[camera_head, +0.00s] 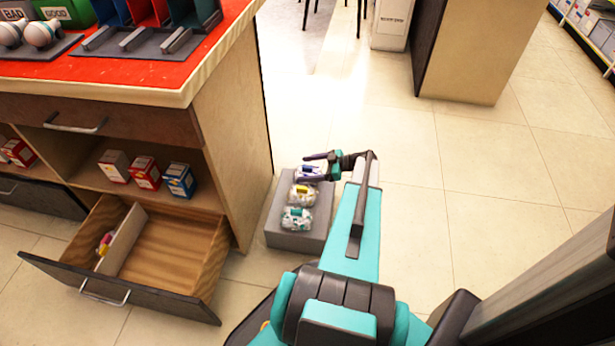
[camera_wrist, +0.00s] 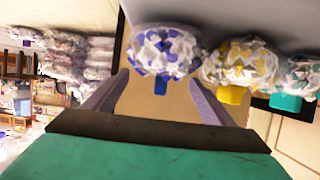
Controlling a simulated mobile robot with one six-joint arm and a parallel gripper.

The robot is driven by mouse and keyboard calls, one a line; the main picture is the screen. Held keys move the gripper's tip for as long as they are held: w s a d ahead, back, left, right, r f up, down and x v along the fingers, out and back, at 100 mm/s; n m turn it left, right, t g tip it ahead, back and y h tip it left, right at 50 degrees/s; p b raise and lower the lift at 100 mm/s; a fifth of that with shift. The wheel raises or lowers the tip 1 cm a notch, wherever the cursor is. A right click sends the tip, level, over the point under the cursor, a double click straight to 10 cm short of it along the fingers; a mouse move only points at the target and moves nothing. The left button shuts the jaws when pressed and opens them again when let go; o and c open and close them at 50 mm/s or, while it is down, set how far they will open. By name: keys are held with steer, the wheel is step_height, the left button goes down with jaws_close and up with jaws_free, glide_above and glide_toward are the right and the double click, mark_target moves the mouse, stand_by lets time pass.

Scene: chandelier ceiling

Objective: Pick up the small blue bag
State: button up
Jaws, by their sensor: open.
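The small blue bag (camera_head: 308,173), clear with blue-purple bits inside, sits at the far end of a low grey block (camera_head: 285,240). My gripper (camera_head: 318,163) is at that far end, right by the blue bag and partly overlapping it in the head view. In the wrist view the blue bag (camera_wrist: 165,50) appears in line with the gap between the two fingers of my open gripper (camera_wrist: 158,88). I cannot tell whether the fingers touch the bag.
A yellow bag (camera_head: 302,195) and a teal bag (camera_head: 297,219) sit on the same block, nearer to me. A wooden cabinet (camera_head: 235,130) with an open lower drawer (camera_head: 165,255) stands to the left. The tiled floor (camera_head: 490,190) to the right is clear.

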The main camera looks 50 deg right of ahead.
steer(key=c, duration=1.9)
steer(key=shift+f, duration=0.15)
jaws_close()
steer(key=shift+a, duration=0.1)
step_height(320, 180, up, 10)
steer(key=shift+r+p, duration=0.15)
steer(key=shift+p, duration=1.05)
